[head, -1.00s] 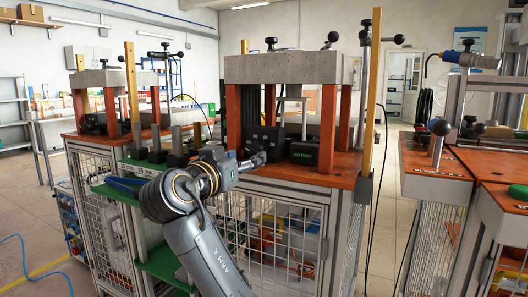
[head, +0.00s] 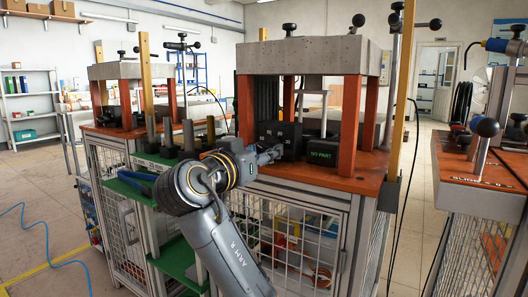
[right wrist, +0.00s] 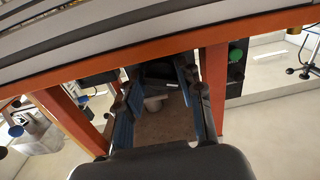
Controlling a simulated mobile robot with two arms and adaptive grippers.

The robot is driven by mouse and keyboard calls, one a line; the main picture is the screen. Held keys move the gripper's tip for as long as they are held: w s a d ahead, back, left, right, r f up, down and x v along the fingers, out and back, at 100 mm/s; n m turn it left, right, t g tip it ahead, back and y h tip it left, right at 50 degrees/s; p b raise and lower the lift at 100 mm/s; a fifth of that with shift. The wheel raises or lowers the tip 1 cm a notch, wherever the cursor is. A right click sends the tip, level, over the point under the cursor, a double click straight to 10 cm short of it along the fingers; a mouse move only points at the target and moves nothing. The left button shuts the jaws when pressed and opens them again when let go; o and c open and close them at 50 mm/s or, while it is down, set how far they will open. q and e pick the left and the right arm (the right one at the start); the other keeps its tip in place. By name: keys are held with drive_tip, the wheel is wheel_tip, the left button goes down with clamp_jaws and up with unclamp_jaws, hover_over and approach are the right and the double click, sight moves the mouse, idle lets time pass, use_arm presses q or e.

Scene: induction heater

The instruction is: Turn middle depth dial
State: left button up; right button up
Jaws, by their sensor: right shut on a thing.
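A black control box (head: 279,134) with small markings on its front stands on the orange worktop, under the grey slab of the press. My right gripper (head: 272,154) reaches from the left to the lower front of this box. It is shut on a small dial there, which the fingers mostly hide; I cannot tell which dial of the row it is. In the right wrist view, the two blue-padded fingers (right wrist: 160,80) point at a dark body between orange posts. My left gripper is in neither view.
A box reading "NO PART" (head: 322,152) stands just right of the control box. Orange posts (head: 350,125) frame the space under the concrete slab (head: 308,57). Green shelves with grey cylinders (head: 168,135) stand at the left. Another bench (head: 480,180) is at the right.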

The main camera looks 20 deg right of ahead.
drive_tip(key=m, duration=0.2)
drive_tip(key=shift+f+m, duration=0.1)
drive_tip(key=shift+m, duration=0.2)
drive_tip(key=shift+c, duration=0.5)
drive_tip(key=m, duration=0.3)
drive_tip(key=o, duration=1.1)
wheel_tip(320, 180, up, 10)
drive_tip(key=shift+w+r, duration=0.1)
